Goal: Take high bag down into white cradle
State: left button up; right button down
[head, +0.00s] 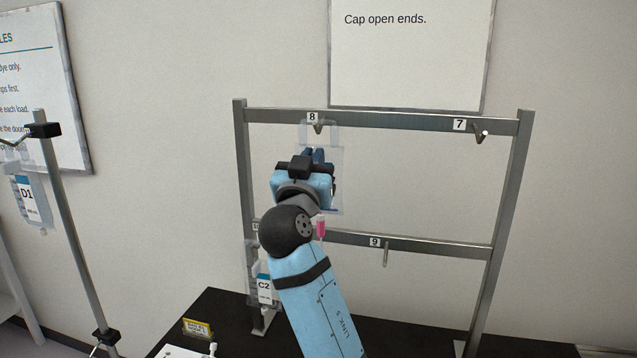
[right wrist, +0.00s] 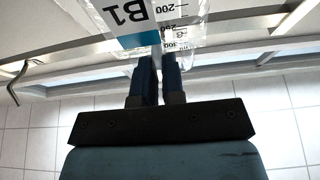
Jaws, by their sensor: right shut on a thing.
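The high bag, a clear bag (head: 338,175) marked B1, is upright at hook 8 (head: 318,127) on the top rail. Its top edge is level with the hook; whether the hook still passes through it I cannot tell. A pink port shows below my wrist. My right gripper (head: 315,157) is in front of the bag and hides much of it. My left gripper is not in view. I cannot make out the white cradle for certain.
A bag C2 (head: 264,288) hangs lower on the metal rack (head: 525,170), left of my arm. Hooks 7 (head: 480,131) and 9 (head: 386,255) are empty. A bag D1 (head: 29,200) hangs on a pole at left.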

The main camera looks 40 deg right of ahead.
jog(key=shift+s+a+r, duration=0.1)
jog(key=shift+r, duration=0.15)
jog(key=shift+s+a+r, duration=0.45)
jog(key=shift+a+r, duration=0.1)
jog(key=shift+r, duration=0.05)
jog(key=shift+s+a+r, duration=0.2)
jog(key=shift+s+a, duration=0.6)
jog(key=shift+a, duration=0.15)
jog(key=shift+s+a+r+b, duration=0.1)
jog(key=shift+s+a+b, duration=0.4)
jog(key=shift+s+a, duration=0.55)
jog(key=shift+s+a+b, duration=0.5)
jog(key=shift+s+a, duration=0.35)
jog(key=shift+a, duration=0.35)
